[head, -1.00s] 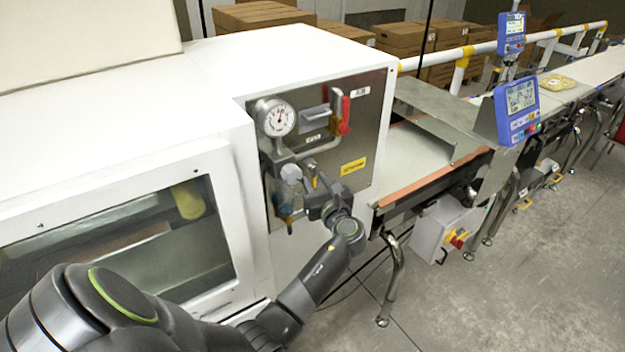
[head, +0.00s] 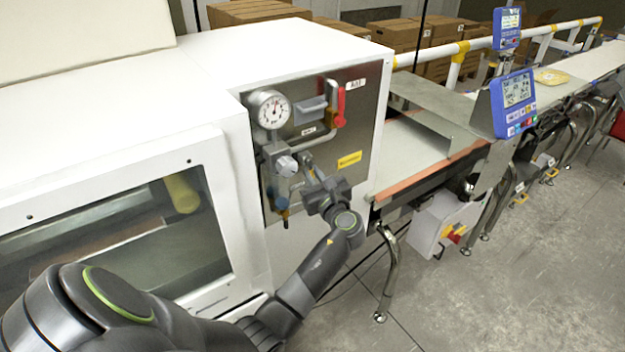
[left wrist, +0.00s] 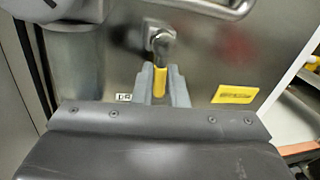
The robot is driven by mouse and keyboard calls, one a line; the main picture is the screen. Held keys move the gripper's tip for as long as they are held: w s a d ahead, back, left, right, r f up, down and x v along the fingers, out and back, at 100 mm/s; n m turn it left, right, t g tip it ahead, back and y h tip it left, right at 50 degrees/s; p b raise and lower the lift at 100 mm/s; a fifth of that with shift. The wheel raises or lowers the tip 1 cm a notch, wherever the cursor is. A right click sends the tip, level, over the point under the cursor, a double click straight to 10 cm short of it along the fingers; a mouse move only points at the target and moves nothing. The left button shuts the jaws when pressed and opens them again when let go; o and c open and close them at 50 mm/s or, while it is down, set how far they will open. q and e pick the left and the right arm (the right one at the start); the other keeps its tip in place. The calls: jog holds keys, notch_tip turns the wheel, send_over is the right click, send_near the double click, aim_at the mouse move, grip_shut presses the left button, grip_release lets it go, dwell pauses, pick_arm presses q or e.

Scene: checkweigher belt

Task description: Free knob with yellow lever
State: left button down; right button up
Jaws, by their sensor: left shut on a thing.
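The yellow lever (left wrist: 160,80) hangs downward from a silver fitting (left wrist: 162,42) on the steel panel in the left wrist view. My left gripper (left wrist: 161,88) is shut on it, with one grey finger on each side. In the head view my left gripper (head: 308,172) reaches the panel (head: 362,110) from below right and hides the lever. A pale round knob (head: 286,165) sits just left of the gripper, above a clear bowl with a blue-and-brass lower end (head: 281,203). My right gripper is in neither view.
Above are a round gauge (head: 268,109) and a red-handled valve (head: 341,102) on a bent pipe. A yellow label (head: 349,160) is right of the gripper. The conveyor belt (head: 420,150) and a blue display (head: 513,103) stand to the right.

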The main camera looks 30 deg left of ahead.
aim_at(322, 167)
pick_arm(q)
jog(key=n+y+b, duration=0.1)
jog(key=n+b, duration=0.3)
jog(key=w+r+n+b, duration=0.1)
jog(key=n+b, duration=0.3)
jog(key=w+d+n+y+b, duration=0.1)
jog(key=n+b, duration=0.2)
jog(key=b, duration=0.2)
jog(key=shift+w+r+n+g+y, duration=0.2)
jog(key=shift+w+n+g+y, duration=0.1)
jog(key=shift+n+g, duration=0.1)
jog(key=shift+r, duration=0.1)
jog(key=c, duration=1.5)
grip_release()
jog(key=shift+o, duration=0.2)
jog(key=shift+f, duration=0.2)
